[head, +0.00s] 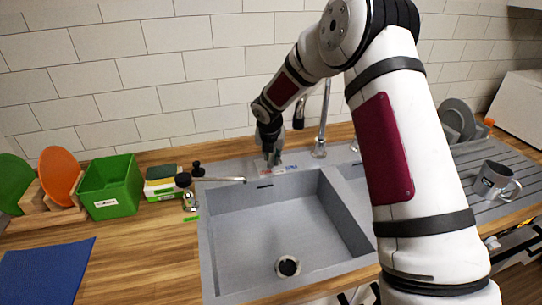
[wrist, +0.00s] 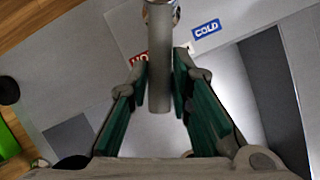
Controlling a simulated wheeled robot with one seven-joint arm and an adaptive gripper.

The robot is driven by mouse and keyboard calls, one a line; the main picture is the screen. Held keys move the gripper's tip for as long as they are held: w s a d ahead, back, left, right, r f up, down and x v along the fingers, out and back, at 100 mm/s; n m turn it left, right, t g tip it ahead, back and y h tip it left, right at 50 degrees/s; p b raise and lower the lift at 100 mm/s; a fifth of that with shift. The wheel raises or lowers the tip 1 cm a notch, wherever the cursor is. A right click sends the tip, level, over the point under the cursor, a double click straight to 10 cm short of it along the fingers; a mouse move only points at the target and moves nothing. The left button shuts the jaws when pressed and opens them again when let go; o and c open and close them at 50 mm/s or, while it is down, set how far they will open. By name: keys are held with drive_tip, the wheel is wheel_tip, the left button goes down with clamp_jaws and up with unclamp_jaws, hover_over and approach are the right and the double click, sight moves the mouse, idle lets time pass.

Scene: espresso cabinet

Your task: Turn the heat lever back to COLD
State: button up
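The heat lever (wrist: 160,65) is a grey bar running down from a metal fitting at the top of the wrist view. A blue COLD label (wrist: 206,29) lies to its right on a pale plate. A red HOT label (wrist: 140,57) lies to its left, partly hidden by a finger. My gripper (wrist: 160,80) has its green-padded fingers closed in on both sides of the lever, with little or no gap showing. In the head view my gripper (head: 272,162) is low over the sink's back ledge and hides most of the lever.
A grey sink (head: 225,235) opens in front of the ledge. A tall tap (head: 322,125) stands just right of my gripper. A mug (head: 490,180) stands on the drainboard at right.

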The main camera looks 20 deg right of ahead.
drive_tip(key=o, duration=0.3)
drive_tip(key=shift+r, duration=0.15)
drive_tip(key=v, duration=1.1)
drive_tip(key=shift+s+r, duration=0.2)
drive_tip(key=shift+r, duration=0.15)
